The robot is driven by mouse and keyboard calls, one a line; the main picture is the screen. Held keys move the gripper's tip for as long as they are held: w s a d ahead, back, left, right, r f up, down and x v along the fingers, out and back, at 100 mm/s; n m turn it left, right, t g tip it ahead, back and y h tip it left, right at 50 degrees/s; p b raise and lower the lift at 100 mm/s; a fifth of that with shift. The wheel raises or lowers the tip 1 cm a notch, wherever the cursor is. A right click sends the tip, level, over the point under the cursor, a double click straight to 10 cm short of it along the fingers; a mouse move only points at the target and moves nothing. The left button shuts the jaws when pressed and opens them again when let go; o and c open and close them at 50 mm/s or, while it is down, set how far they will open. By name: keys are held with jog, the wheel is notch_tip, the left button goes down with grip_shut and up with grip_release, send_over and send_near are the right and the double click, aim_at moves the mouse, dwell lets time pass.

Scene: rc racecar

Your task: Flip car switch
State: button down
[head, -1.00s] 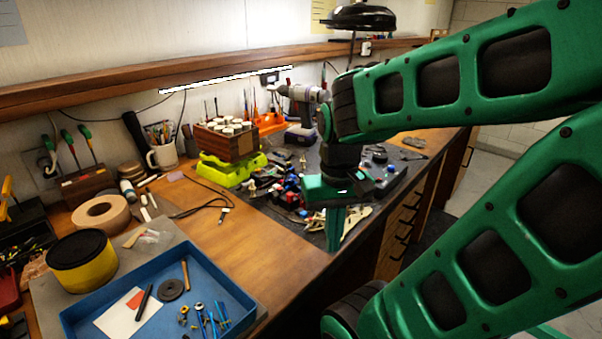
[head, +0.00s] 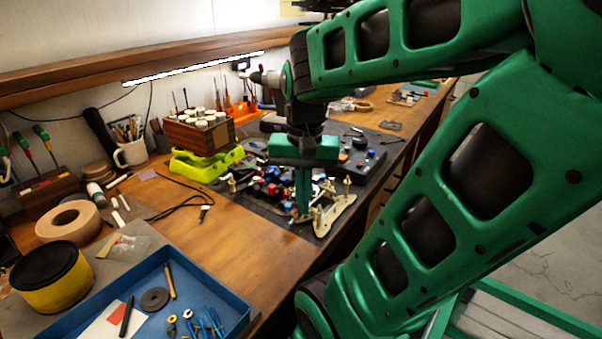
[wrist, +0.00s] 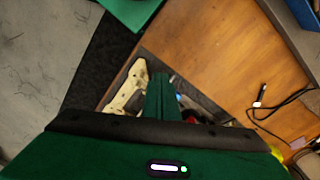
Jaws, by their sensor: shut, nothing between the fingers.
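The RC car (head: 268,183) is a partly built chassis with red, blue and metal parts. It lies on a dark mat on the workbench in the head view, partly hidden behind my gripper. A cream-coloured chassis plate (head: 335,212) shows at its near end, and also in the wrist view (wrist: 127,90). I cannot make out the switch. My gripper (head: 303,212) is shut and empty, pointing down at the near end of the car, beside the cream plate. In the wrist view the closed fingers (wrist: 162,80) reach over the car; I cannot tell whether they touch it.
A blue tray (head: 235,290) with small parts stands at the front. A yellow-green stand (head: 190,165) holds a wooden box (head: 195,135) behind the car. A black cable (head: 185,203) lies on the wood. Bare benchtop (head: 225,235) lies left of the mat.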

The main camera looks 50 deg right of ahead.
jog(key=w+d+r+m, duration=0.4)
jog(key=d+m, duration=0.3)
jog(key=m, duration=0.5)
jog(key=w+d+r+m, duration=0.5)
jog(key=w+d+m, duration=0.2)
jog(key=m, duration=0.4)
jog(key=shift+d+r+m, duration=0.15)
jog(key=shift+d+m, duration=0.2)
jog(key=shift+m, duration=0.05)
notch_tip(320, 180, down, 14)
jog(key=shift+s+f, duration=0.1)
